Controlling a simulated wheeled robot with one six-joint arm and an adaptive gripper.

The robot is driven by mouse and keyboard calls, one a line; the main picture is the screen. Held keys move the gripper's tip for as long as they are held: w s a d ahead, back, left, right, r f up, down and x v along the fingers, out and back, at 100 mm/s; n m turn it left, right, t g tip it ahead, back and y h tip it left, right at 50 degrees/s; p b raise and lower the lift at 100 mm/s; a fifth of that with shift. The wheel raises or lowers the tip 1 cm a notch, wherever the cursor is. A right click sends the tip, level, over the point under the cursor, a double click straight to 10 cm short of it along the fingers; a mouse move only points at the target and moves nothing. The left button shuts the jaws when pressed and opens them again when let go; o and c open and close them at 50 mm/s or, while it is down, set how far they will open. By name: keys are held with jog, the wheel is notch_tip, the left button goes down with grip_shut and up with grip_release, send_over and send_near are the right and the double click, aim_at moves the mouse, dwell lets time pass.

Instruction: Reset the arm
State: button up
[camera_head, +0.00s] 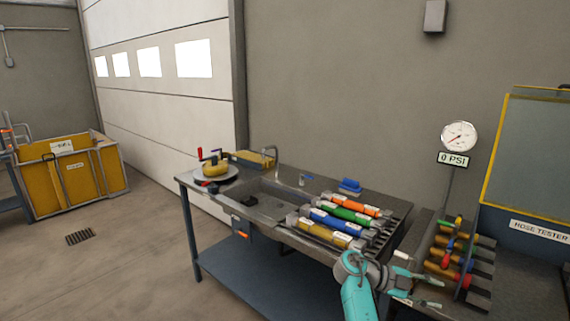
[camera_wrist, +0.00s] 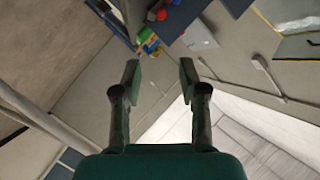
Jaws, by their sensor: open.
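My gripper (camera_head: 436,292) is at the lower right of the head view, at the end of my teal arm. It is in front of the metal sink table (camera_head: 238,195), near its right end and left of the hose tester. In the wrist view my gripper (camera_wrist: 160,72) has its two dark fingers spread apart, with nothing between them. The wrist view is tilted and shows wall, ceiling and parts of the bench beyond the fingers.
Several colored cylinders (camera_head: 345,221) lie on the table's rack. A sink (camera_head: 262,206) is left of them. The hose tester (camera_head: 540,230), gauge (camera_head: 459,136) and colored valves (camera_head: 452,255) stand at right.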

jog(key=s+a+f+n+t+y, duration=0.1)
jog(key=s+f+n+t+y, duration=0.3)
jog(key=f, duration=0.6)
jog(key=s+a+f+n+t+h, duration=0.1)
jog(key=s+a+f+n+t, duration=0.1)
jog(key=s+f+n, duration=0.55)
jog(key=s+a+f+n+t+y, duration=0.1)
jog(key=s+f+n+t+y, duration=0.2)
jog(key=f, duration=0.8)
jog(key=s+a+f+n+t+y, duration=0.2)
jog(key=s+a+f+n, duration=0.25)
jog(key=s, duration=0.45)
jog(key=s+a+r+n+t+y, duration=0.2)
jog(key=s+a+n+y, duration=0.15)
jog(key=s, duration=0.55)
jog(key=s+a+r+n+t+y, duration=0.1)
jog(key=s+a+r+n+y, duration=0.2)
jog(key=s, duration=0.5)
jog(key=s+a+r+n+t, duration=0.2)
jog(key=s+r, duration=0.4)
jog(key=r, duration=0.4)
jog(key=s+a+r+n+t, duration=0.1)
jog(key=s+a+r, duration=0.1)
jog(key=s+r, duration=0.5)
notch_tip(320, 180, up, 3)
jog(key=shift+a+n+t, duration=0.15)
jog(key=shift+n+t, duration=0.2)
jog(key=shift+t, duration=0.05)
jog(key=shift+s+y, duration=0.1)
jog(key=shift+y, duration=0.15)
